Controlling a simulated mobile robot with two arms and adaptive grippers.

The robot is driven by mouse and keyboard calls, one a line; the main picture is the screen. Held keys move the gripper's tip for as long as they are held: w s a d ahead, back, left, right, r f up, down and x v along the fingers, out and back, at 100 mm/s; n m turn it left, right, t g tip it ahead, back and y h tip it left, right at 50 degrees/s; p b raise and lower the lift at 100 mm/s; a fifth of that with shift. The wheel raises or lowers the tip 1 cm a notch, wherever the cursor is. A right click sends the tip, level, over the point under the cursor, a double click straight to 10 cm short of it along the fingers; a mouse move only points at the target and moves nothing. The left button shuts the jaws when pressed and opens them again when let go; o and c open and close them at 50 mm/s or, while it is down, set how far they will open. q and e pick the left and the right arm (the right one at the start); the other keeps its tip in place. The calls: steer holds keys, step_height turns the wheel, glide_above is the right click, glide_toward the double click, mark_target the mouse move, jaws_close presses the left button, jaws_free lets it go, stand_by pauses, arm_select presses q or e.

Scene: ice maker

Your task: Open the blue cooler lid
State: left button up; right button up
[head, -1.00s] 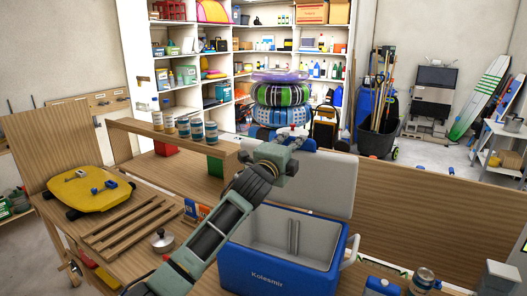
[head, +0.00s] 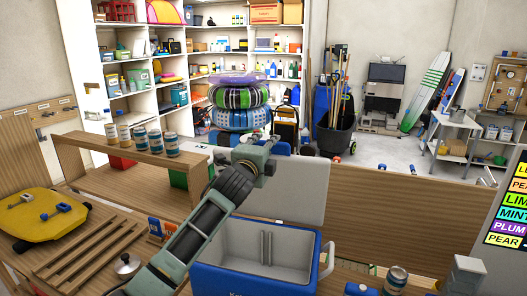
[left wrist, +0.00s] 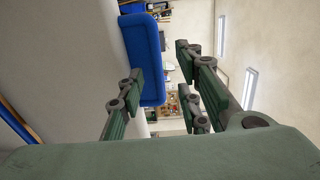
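The blue cooler (head: 217,281) stands on the wooden table with its grey interior exposed. Its lid (head: 300,188) is raised and leans back at the hinge side, its pale inner face toward me. My left arm crosses in front of the cooler's left part, with the left gripper at the lid's upper left; the arm largely hides its fingers in the head view. In the left wrist view the left gripper (left wrist: 160,85) has its fingers spread apart. A blue panel, apparently the lid's outer side (left wrist: 146,60), lies beside the left-hand finger; contact cannot be told.
A wooden shelf with several cans (head: 140,136) stands behind the arm on the left. A yellow case (head: 45,222), a slatted rack (head: 82,250) and a silver-lidded item (head: 127,265) lie left of the cooler. A can (head: 396,279) stands to its right.

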arm_select(q)
steer(key=v, duration=1.2)
steer(key=shift+d, duration=0.2)
arm_select(e)
steer(key=shift+s+d, duration=0.5)
steer(key=shift+s, duration=0.25)
arm_select(q)
steer(key=shift+s+r, duration=0.1)
